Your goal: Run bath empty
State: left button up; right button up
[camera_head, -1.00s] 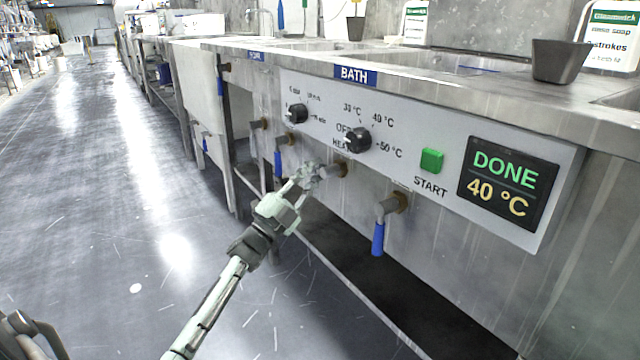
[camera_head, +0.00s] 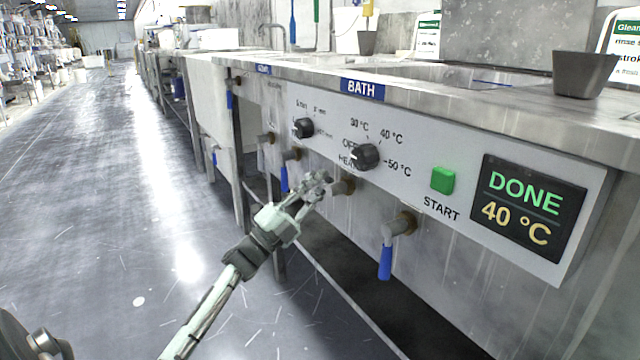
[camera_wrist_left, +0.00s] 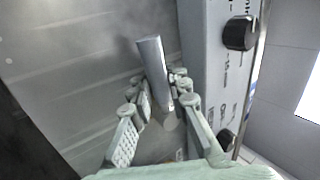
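The bath unit's front panel (camera_head: 430,183) has a blue BATH label (camera_head: 362,89), two black knobs (camera_head: 365,157), a green START button (camera_head: 443,180) and a display (camera_head: 527,205) reading DONE 40 °C. Below it, a drain fitting (camera_head: 345,186) sticks out behind my left gripper (camera_head: 318,182); no blue lever shows on it, and the gripper partly hides it. To its right, another valve (camera_head: 400,225) has a blue lever hanging down. In the left wrist view, a grey bar (camera_wrist_left: 153,65) lies between the spread fingers (camera_wrist_left: 160,92); contact cannot be told. My right gripper is out of view.
More valves with blue levers (camera_head: 284,178) sit further left along the bench. A dark cup (camera_head: 584,74) stands on the bench top (camera_head: 490,100). The floor (camera_head: 90,220) to the left is clear.

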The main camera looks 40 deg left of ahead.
pick_arm(q)
jog(key=shift+o, duration=0.8)
jog(key=shift+s+f, duration=0.1)
jog(key=shift+s, duration=0.05)
jog(key=v, duration=1.1)
jog(key=shift+s+a, duration=0.15)
jog(key=shift+s, duration=0.15)
jog(key=shift+f, duration=0.1)
